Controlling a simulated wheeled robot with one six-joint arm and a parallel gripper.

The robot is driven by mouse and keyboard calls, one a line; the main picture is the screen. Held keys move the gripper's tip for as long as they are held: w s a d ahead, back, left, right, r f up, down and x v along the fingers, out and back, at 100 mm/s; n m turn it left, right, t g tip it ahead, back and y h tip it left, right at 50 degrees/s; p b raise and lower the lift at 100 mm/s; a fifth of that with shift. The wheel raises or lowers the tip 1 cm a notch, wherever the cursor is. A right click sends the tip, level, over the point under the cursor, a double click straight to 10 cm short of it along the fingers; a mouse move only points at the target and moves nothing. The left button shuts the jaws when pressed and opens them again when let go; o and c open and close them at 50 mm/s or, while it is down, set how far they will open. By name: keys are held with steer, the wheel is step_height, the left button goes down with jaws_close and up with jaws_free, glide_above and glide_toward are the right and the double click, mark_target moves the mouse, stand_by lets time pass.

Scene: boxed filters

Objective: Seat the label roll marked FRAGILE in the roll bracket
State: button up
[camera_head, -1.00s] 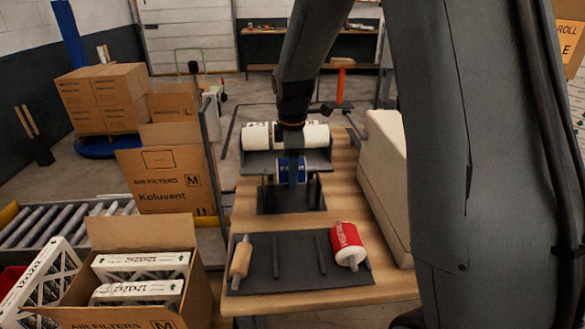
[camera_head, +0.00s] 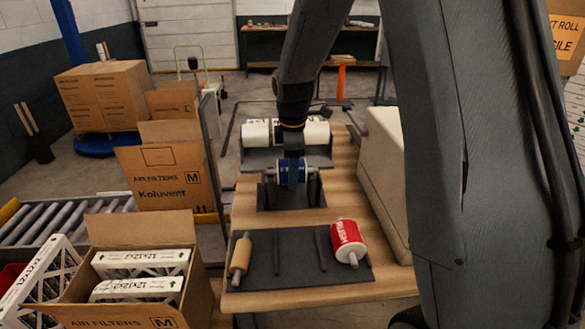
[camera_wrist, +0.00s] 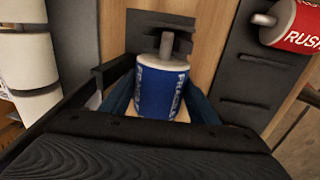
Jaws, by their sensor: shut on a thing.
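My gripper (camera_head: 291,183) is shut on a blue label roll (camera_head: 290,170), whose white lettering appears to read FRAGILE. In the wrist view the blue roll (camera_wrist: 160,92) sits between my fingers, with a pale end and grey pin pointing away. The dark roll bracket (camera_head: 268,204) has a base plate and uprights on the wooden table, directly below the roll. The roll is at about the height of the upright tops; whether its pin touches them cannot be told. My gripper and the roll hide part of the bracket.
A dark rack (camera_head: 288,275) at the table's front holds a red roll marked RUSH (camera_head: 347,241) and a bare tan roll (camera_head: 241,256). A beige machine (camera_head: 383,175) flanks the right side. An open filter box (camera_head: 130,235) stands left.

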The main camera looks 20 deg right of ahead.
steer(key=shift+f, duration=1.55)
stand_by(0.9)
stand_by(0.5)
steer(key=o, duration=1.6)
steer(key=shift+s+a+r+b, duration=0.1)
steer(key=shift+s+r+b, duration=0.2)
steer(key=shift+r, duration=1)
steer(key=shift+s+d+r+b, duration=0.1)
steer(key=shift+r+b, duration=0.25)
steer(key=shift+r, duration=0.95)
steer(key=shift+s+a+r+b, duration=0.15)
steer(key=shift+r+b, duration=0.2)
steer(key=shift+r, duration=0.95)
